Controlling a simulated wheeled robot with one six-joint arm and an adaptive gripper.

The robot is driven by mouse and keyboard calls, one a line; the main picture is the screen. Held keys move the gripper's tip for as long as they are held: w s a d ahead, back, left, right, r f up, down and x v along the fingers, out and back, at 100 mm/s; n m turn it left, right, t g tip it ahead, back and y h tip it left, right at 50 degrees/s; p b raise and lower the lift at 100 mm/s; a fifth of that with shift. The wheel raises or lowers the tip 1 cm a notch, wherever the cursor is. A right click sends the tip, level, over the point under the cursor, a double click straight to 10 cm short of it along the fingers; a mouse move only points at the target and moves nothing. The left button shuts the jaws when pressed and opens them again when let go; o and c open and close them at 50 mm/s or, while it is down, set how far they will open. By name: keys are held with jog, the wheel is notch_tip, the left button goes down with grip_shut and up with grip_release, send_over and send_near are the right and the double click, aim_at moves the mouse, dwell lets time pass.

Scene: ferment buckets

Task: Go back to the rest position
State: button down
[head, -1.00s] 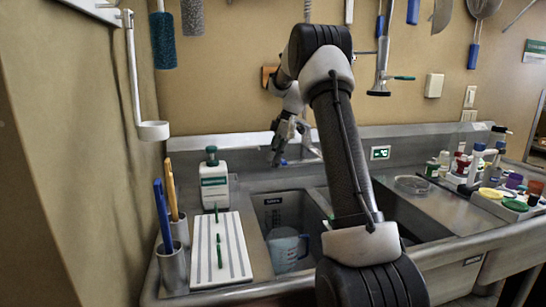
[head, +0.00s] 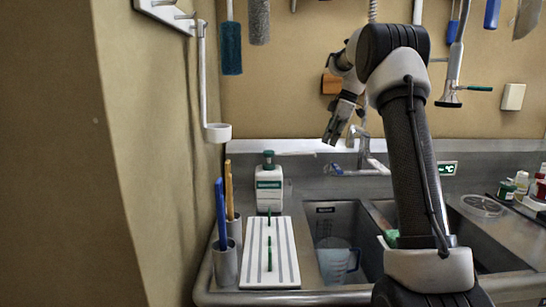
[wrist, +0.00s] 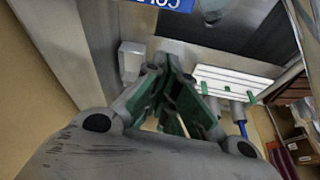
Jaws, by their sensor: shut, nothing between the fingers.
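My gripper (head: 337,132) is raised above the back of the sink, in front of the wall and left of the faucet. It points down and to the left, touches nothing that I can see, and is shut with nothing in it. In the wrist view, the green-padded fingers of my gripper (wrist: 168,72) come together at the tips.
A sink (head: 368,218) holds a clear measuring jug (head: 333,262). Left of it are a white striped board (head: 283,262), a white bottle (head: 269,188) and pen cups (head: 225,265). The faucet (head: 368,162) and hanging tools, including a blue brush (head: 231,48), are near my arm.

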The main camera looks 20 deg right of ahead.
jog(key=s+a+r+m+h, duration=0.1)
jog(key=s+a+r+m, duration=0.15)
jog(key=s, duration=0.35)
jog(key=s+a+r+m+t, duration=0.1)
jog(key=s+a+r+m, duration=0.15)
jog(key=s, duration=0.45)
jog(key=s+a+r+m+h, duration=0.1)
jog(key=s+a+m, duration=0.1)
jog(key=s+a, duration=0.3)
jog(key=s+f+m+t, duration=0.1)
jog(key=s+f+m, duration=0.2)
jog(key=s, duration=0.8)
jog(key=s+a+f+m+t+h, duration=0.1)
jog(key=s+f+m, duration=0.2)
jog(key=s+f, duration=0.3)
jog(key=s, duration=0.5)
jog(key=shift+a+m+h, duration=0.15)
jog(key=shift+m+h, duration=0.15)
